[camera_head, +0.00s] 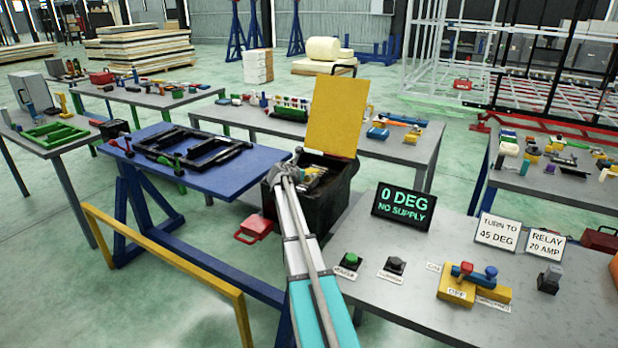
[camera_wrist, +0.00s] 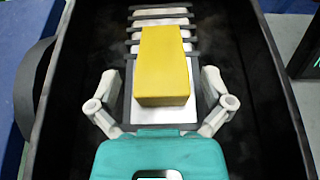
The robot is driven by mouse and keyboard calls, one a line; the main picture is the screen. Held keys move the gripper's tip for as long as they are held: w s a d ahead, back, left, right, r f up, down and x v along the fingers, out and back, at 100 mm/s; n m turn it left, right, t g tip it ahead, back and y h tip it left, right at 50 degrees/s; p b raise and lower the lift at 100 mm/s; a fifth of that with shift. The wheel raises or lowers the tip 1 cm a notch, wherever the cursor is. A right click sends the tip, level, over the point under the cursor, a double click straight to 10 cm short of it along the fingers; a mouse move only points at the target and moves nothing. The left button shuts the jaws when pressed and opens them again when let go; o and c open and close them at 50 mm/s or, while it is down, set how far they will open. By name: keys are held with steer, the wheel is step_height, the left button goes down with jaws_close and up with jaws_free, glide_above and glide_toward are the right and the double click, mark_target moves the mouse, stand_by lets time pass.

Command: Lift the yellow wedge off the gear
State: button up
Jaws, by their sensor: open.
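The yellow wedge (camera_wrist: 163,65) lies on a pale, dark-slatted piece (camera_wrist: 160,22), which looks like the gear, inside a black box. In the wrist view my gripper (camera_wrist: 158,88) is open, with one finger on each side of the wedge's near part. Gaps show between the fingers and the wedge, so neither visibly touches it. In the head view my gripper (camera_head: 290,170) reaches into the black box (camera_head: 338,197). There my arm and the box rim hide most of the inside, and the wedge cannot be made out clearly. The gear's near part is hidden under the wedge.
The box's dark walls (camera_wrist: 268,60) stand close on both sides of my gripper. A yellow panel (camera_head: 336,115) stands upright at the box's back. A blue table (camera_head: 225,178) is to the left. A grey table with switches and a display (camera_head: 403,209) is to the right.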

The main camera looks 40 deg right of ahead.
steer(key=shift+w+d+f, duration=0.15)
steer(key=shift+d+f, duration=0.05)
steer(key=shift+d, duration=0.2)
steer(key=c, duration=1.2)
